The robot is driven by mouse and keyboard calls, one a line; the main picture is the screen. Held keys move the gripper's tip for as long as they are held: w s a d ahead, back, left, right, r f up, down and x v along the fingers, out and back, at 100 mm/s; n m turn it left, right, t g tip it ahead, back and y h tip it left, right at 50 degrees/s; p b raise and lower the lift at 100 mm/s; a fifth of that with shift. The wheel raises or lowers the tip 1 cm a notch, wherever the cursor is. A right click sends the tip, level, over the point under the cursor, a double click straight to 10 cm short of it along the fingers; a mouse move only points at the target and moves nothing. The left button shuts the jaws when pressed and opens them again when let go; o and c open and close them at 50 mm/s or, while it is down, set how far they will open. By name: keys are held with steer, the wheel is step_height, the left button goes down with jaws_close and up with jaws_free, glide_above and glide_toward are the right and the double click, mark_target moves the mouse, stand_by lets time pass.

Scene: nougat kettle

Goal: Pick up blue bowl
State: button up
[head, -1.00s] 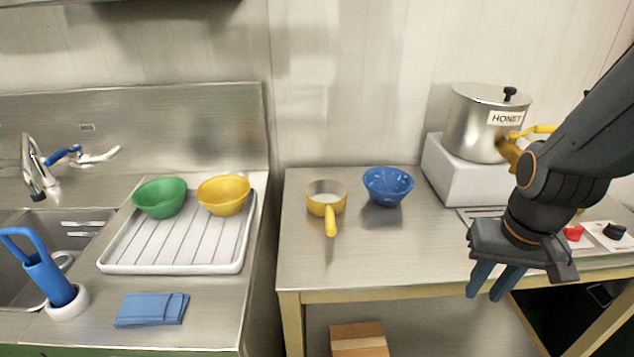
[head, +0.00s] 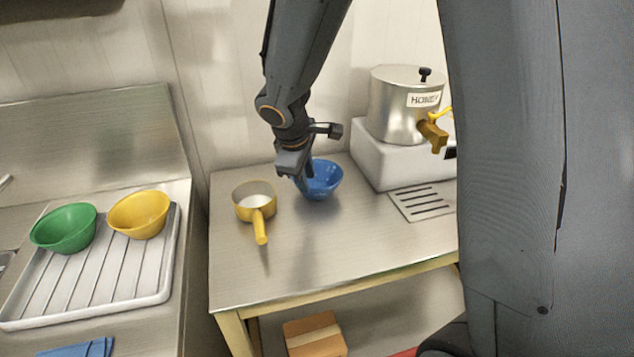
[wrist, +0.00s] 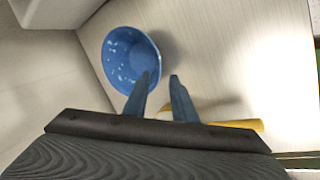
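The blue bowl (head: 324,181) stands upright on the steel table, right of the yellow pan. In the wrist view the bowl (wrist: 122,52) shows its speckled inside, just beyond the fingertips. My gripper (head: 304,186) is over the left side of the bowl in the head view. In the wrist view its two blue fingers (wrist: 161,80) are apart with a gap between them. The left finger overlaps the bowl's near rim; the right finger is outside it. I cannot tell whether either finger touches the bowl. Nothing is held.
The yellow pan (head: 252,201) stands close left of the bowl. A honey kettle (head: 393,112) on a white block (head: 388,158) stands to the right. Green (head: 63,229) and yellow (head: 139,215) bowls sit on a white rack (head: 98,313). The table's front (head: 300,266) is clear.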

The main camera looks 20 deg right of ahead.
steer(key=shift+w+p+x, duration=0.15)
steer(key=shift+p+x, duration=0.1)
steer(key=shift+x, duration=1.7)
steer(key=shift+w+p+x, duration=0.1)
steer(key=shift+p+x, duration=0.1)
steer(key=shift+x, duration=1.75)
steer(key=shift+c, duration=0.3)
steer(key=shift+r, duration=0.1)
jaws_close()
